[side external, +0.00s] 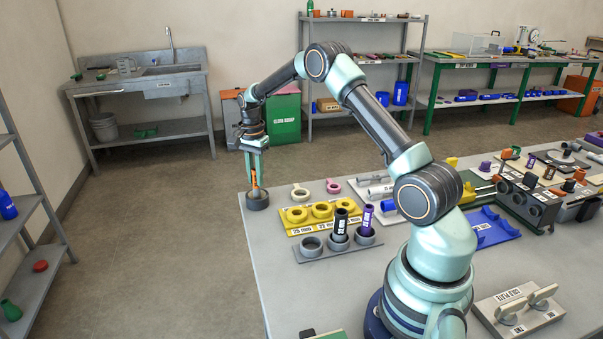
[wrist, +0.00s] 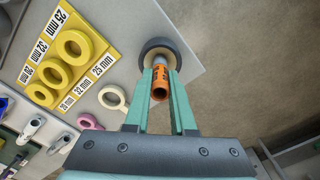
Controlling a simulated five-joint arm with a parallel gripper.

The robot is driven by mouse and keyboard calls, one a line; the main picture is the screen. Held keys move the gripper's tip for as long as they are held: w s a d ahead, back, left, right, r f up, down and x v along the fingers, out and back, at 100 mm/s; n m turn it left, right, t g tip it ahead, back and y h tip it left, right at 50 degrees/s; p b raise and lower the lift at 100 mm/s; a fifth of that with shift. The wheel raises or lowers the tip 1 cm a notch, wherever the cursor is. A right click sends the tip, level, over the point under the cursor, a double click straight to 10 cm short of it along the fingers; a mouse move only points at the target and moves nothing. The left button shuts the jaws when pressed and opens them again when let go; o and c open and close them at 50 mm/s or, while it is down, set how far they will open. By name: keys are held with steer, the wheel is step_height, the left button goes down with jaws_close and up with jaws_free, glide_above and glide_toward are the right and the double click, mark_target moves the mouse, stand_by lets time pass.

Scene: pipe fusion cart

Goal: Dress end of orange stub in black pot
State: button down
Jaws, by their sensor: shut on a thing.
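The orange stub (side external: 254,181) is upright between the fingers of my gripper (side external: 256,172), which is shut on it. In the wrist view, the stub (wrist: 159,86) shows its hollow near end and dark markings, between the two green fingers (wrist: 161,78). The black pot (side external: 258,203) stands at the table's far left corner, directly below the stub. In the wrist view, the pot (wrist: 178,44) is a dark ring with a tan inside. The stub's paler lower end reaches the pot's opening; its contact with the inside is hidden.
A yellow holder (side external: 297,226) with rings and size labels stands right of the pot. A cream ring (side external: 300,193) and a pink ring (side external: 333,187) lie nearby. A grey rack (side external: 312,254) holds labelled black and purple tubes. The table edge is close beside the pot.

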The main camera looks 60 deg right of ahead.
steer(key=n, duration=0.6)
steer(key=shift+s, duration=0.1)
steer(key=shift+f+m, duration=0.1)
steer(key=shift+m, duration=3.1)
steer(key=shift+r, duration=3.1)
